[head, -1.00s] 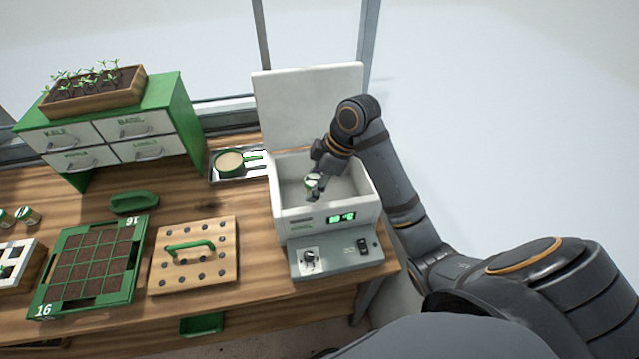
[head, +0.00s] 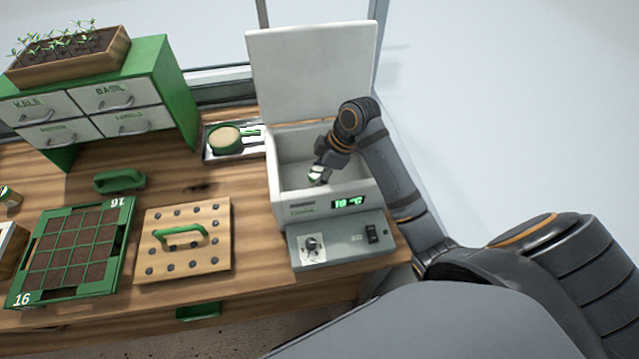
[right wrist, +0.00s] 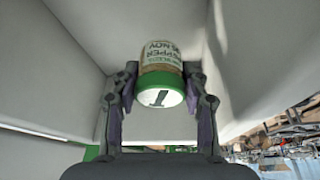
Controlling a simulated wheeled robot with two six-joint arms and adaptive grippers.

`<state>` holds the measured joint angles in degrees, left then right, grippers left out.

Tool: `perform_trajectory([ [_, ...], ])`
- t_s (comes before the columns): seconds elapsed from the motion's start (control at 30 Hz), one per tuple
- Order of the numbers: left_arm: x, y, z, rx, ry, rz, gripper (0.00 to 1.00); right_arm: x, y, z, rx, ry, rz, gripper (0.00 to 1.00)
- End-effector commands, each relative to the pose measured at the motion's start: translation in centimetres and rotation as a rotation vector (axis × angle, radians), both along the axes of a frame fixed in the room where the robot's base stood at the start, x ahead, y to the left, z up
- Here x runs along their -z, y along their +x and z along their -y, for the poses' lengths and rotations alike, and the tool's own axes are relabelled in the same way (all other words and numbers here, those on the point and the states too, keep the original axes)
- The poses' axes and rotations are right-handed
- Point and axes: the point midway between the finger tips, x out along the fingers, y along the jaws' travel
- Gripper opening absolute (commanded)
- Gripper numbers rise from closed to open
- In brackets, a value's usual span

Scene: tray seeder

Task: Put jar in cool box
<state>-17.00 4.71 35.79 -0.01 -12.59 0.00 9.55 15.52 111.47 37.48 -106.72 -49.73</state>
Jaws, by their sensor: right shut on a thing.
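The cool box (head: 289,205) is a white box with its lid (head: 312,72) standing open, at the right end of the bench. My right gripper (head: 318,174) reaches down inside it. In the right wrist view my right gripper (right wrist: 160,100) is shut on the jar (right wrist: 160,60), which has a printed label and a green and white lid marked 1. The box's pale inner walls surround it. In the head view only a small part of the jar (head: 315,180) shows above the front wall. I cannot tell whether it touches the floor. My left gripper is not in view.
A grey control unit (head: 340,245) stands before the box. A metal tray with a green sieve (head: 226,139) is to its left. A pegged wooden board (head: 185,255), a green seed tray (head: 30,292) and a drawer cabinet (head: 178,95) stand further left. Another jar (head: 10,198) is at the left edge.

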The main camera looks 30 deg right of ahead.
Motion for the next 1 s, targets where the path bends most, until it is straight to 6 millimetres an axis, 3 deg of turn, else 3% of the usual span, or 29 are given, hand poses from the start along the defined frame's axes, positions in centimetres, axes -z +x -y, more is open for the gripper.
perform_trajectory([
  [0.2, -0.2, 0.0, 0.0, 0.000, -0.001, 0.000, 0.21, 1.2, 0.0, 0.0, 0.000, 0.001, 0.000, 0.12],
  [0.43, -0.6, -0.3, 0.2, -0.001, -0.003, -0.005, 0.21, 4.4, 0.0, 0.0, 0.000, 0.001, 0.000, 0.12],
  [0.77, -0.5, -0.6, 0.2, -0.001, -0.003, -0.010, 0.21, 4.8, 0.0, 0.0, -0.001, 0.000, 0.002, 0.12],
  [0.8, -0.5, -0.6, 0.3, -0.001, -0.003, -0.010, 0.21, 4.9, 0.0, 0.0, -0.001, 0.000, 0.002, 0.46],
  [0.87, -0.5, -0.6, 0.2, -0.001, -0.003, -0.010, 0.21, 4.8, 0.0, 0.0, -0.001, 0.000, 0.002, 0.54],
  [1.0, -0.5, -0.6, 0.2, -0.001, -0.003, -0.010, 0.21, 4.8, 0.0, 0.0, -0.001, 0.000, 0.002, 0.54],
])
